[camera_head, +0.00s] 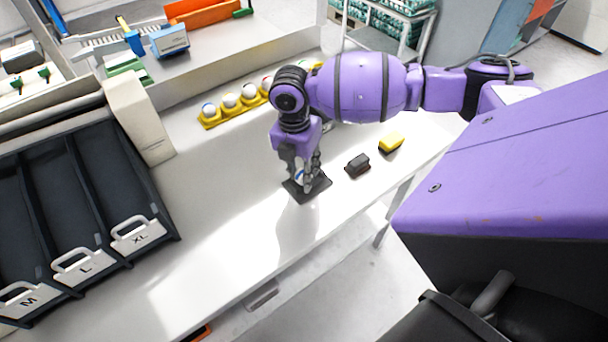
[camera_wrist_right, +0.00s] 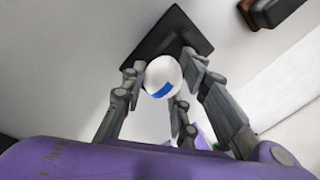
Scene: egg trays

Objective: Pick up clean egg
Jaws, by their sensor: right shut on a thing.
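A white egg with a blue mark (camera_wrist_right: 163,77) sits between the fingers of my right gripper (camera_wrist_right: 165,85). The right gripper (camera_head: 303,178) is shut on this egg, just above a small dark square plate (camera_head: 318,188) on the white table. In the right wrist view the dark plate (camera_wrist_right: 190,28) lies behind the egg; I cannot tell whether the egg still touches it. More eggs, one of them with a blue mark (camera_head: 208,109), stand in a yellow tray (camera_head: 208,124) behind the gripper. My left gripper is not in view.
A dark brush-like block (camera_head: 357,164) and a yellow sponge (camera_head: 391,143) lie right of the plate. Black sloped lanes labelled M, L and XL (camera_head: 138,234) stand at the left. The table front (camera_head: 220,240) is clear.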

